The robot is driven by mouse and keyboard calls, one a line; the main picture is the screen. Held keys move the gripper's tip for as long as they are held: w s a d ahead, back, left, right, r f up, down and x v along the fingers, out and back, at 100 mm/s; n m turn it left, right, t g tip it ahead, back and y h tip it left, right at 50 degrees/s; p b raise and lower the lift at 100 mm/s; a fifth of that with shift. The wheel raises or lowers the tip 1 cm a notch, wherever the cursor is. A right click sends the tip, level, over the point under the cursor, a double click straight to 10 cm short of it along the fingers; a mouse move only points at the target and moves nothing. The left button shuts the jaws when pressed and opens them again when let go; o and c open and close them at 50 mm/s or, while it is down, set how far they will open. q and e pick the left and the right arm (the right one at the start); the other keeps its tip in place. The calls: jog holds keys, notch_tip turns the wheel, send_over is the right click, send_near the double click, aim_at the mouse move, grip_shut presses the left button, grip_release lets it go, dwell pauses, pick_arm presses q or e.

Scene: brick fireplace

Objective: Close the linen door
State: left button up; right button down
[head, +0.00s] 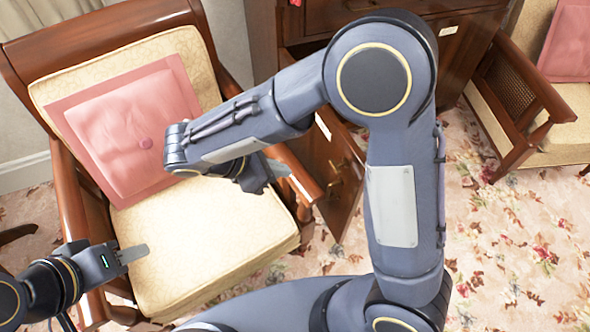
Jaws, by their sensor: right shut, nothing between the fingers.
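The linen door (346,162) is a dark reddish-brown wooden panel with small brass hardware. It stands open, jutting out from the wooden cabinet (462,62) toward me, beside the chair's armrest. My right arm crosses in front and hides part of the door and the cabinet front. My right gripper (277,169) is shut and empty, left of the door and over the chair's right armrest; I cannot tell whether it touches either. My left gripper (131,254) is at the lower left, over the front of the seat, away from the door. Its finger opening is not clear.
A wooden armchair (84,30) with a cream seat and a pink cushion (128,125) stands at left, close to the door. Another armchair (527,104) with a pink cushion (567,42) is at right. Floral carpet (500,255) is free at lower right.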

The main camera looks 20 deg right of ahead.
jog(key=w+d+f+b, duration=0.1)
jog(key=d+f+b, duration=0.1)
jog(key=d+f, duration=0.4)
jog(key=d, duration=0.4)
jog(key=shift+w+d+f, duration=0.2)
jog(key=shift+w+d, duration=0.05)
